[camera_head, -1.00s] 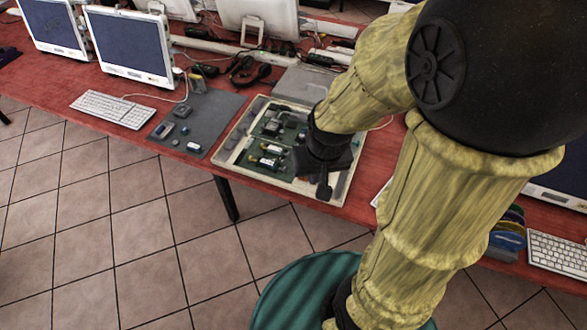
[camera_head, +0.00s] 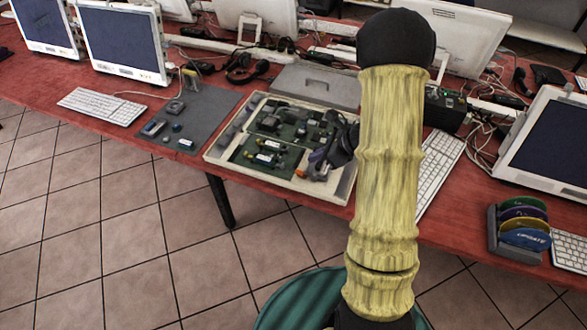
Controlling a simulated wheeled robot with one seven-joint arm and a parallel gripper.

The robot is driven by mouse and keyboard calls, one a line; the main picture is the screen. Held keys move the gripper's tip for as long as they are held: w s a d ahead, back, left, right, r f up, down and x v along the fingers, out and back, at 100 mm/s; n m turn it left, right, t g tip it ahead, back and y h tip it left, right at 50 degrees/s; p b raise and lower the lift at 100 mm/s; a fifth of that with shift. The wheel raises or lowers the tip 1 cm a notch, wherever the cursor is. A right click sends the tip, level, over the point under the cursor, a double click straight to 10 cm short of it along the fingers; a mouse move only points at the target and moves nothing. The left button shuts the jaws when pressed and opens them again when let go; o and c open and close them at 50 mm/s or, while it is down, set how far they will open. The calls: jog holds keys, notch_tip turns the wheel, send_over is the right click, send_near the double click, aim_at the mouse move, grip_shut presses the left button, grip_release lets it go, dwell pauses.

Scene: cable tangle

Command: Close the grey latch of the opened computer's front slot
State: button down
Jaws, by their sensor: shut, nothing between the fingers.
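The opened computer (camera_head: 226,149) lies flat on the red table, a shallow pale-rimmed case with a green board inside. Two small white-and-gold parts sit on the board's front area. My gripper (camera_head: 316,172) is over the case's right front part, tilted, with its fingers together and nothing seen between them. A small orange piece (camera_head: 301,173) shows just left of the fingertips. I cannot make out the grey latch; it is too small or hidden by the gripper. Whether the fingers touch the case is unclear.
A grey mat (camera_head: 205,115) with small parts lies left of the case. A grey cover panel (camera_head: 318,88) lies behind it. A keyboard (camera_head: 440,170) and a rack of coloured discs (camera_head: 520,230) stand to the right. Monitors and cables fill the back.

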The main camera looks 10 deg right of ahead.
aim_at(284, 167)
jog(key=shift+w, duration=0.1)
jog(key=x, duration=1)
dwell(0.3)
